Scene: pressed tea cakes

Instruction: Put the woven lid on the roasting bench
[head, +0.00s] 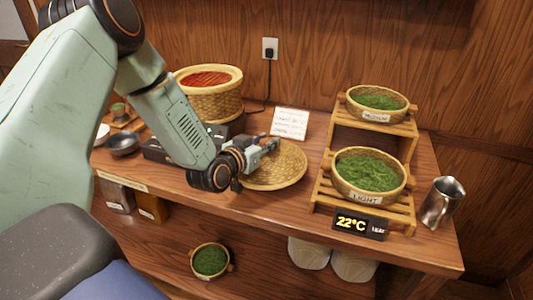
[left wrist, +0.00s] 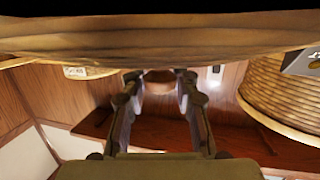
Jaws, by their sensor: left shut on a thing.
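The woven lid (head: 277,172), a round, flat, tan basketwork disc, shows in the middle of the head view, over the wooden roasting bench (head: 240,205). My left gripper (head: 266,147) reaches in from the left and is shut on the lid, at its upper side in the picture. In the left wrist view the lid (left wrist: 160,40) spans the top as a broad woven band, and the fingertips (left wrist: 158,78) meet a small brown part below it. I cannot tell whether the lid touches the bench. My right gripper is not in view.
A woven basket with glowing red contents (head: 210,92) stands behind my left arm. Right of the lid, a wooden rack (head: 318,200) holds two bowls of green leaves, with a temperature display (head: 360,224) in front. A metal jug (head: 441,202) stands far right. A white card (head: 290,123) stands behind.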

